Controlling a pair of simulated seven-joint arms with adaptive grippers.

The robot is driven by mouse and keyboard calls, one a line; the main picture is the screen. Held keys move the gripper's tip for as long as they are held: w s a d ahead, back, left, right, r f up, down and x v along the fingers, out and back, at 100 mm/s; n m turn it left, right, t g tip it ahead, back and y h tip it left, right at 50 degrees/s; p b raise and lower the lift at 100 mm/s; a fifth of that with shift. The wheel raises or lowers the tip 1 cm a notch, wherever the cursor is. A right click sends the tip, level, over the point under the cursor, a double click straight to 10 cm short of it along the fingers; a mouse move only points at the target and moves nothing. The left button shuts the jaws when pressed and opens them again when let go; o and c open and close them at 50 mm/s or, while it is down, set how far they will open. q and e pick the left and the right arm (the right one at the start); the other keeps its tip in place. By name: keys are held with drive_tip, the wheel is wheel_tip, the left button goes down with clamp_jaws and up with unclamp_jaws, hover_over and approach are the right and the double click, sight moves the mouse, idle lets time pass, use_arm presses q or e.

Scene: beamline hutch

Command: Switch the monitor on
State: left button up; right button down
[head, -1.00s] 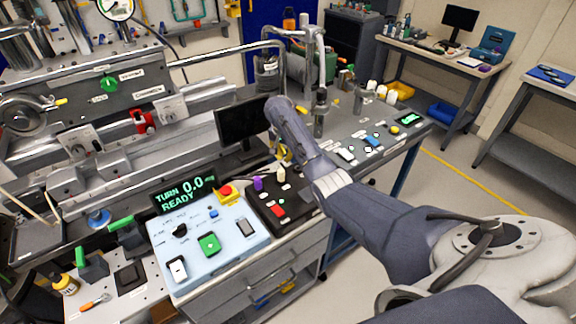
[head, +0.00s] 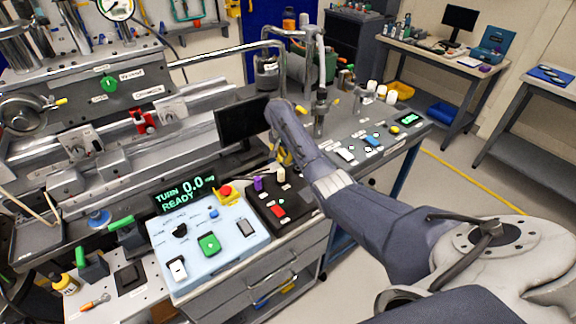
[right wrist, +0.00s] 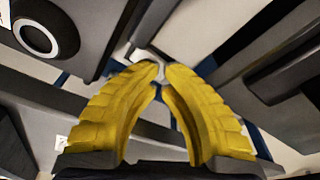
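A black monitor (head: 240,121) stands on the bench behind the control panels, left of my right forearm; its screen is dark. A second dark monitor (head: 461,17) stands on the far desk. My right gripper (head: 284,156) is low beside the near monitor's right side, mostly hidden behind my own wrist; only bits of yellow finger show. In the right wrist view its two yellow fingers (right wrist: 161,70) curve in until the tips almost meet, with nothing clearly held. I cannot tell whether they touch anything. My left gripper is out of view.
A pale blue panel (head: 244,259) with several buttons, a green readout (head: 183,194) and a red emergency button (head: 226,192) lie in front. A black panel (head: 265,193) with a purple knob (head: 258,183) is close to my wrist. Metal pipes rise behind.

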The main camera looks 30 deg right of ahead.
drive_tip(key=shift+f, duration=0.9)
idle(0.5)
drive_tip(key=shift+r, duration=3.5)
